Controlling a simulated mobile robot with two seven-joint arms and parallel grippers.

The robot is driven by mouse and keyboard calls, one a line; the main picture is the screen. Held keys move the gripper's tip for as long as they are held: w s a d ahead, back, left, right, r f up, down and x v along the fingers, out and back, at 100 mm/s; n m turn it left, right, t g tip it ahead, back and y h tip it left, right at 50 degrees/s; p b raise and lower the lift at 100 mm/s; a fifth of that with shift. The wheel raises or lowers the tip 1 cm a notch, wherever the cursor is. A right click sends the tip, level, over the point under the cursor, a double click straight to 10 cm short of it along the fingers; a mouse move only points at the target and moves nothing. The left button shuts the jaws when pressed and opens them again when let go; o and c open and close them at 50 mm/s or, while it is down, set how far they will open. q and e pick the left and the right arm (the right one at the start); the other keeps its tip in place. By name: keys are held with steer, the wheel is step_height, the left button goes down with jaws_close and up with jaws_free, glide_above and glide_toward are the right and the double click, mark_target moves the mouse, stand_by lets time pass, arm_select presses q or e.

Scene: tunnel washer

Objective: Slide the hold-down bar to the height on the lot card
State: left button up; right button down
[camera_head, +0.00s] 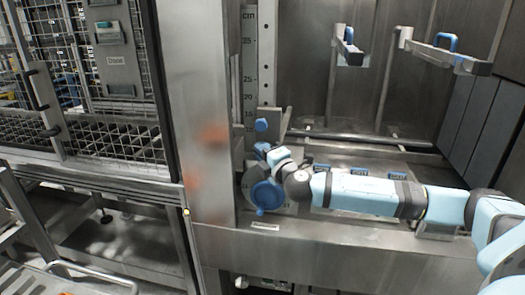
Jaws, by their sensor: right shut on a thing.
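The hold-down bar (360,138) appears to be the level grey bar across the lower part of the steel bay. Its left end meets a grey bracket (284,121) with a blue knob (262,125) beside the upright cm scale (249,75), close to the 15 mark. My right gripper (264,150) is at the bracket's lower side, just below that knob. It is shut on a part there, but the fingers and the held part are small and partly hidden by my wrist. The lot card cannot be identified for certain. My left gripper is out of view.
Two hooked arms with blue handles (350,36) (446,41) hang in the bay. A steel post (195,110) stands left of the scale. A mesh cage (120,150) with a grey holder (114,60) is at left. A steel ledge (320,255) runs below my right arm.

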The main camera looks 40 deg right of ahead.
arm_select(q)
steer(key=shift+w+d+f, duration=0.1)
steer(key=shift+w+f, duration=0.05)
steer(key=shift+w, duration=0.05)
arm_select(e)
steer(key=shift+a+f, duration=0.1)
steer(key=shift+f, duration=0.8)
steer(key=c, duration=1.1)
jaws_free()
arm_select(q)
steer(key=shift+f, duration=0.1)
arm_select(e)
steer(key=shift+r, duration=0.1)
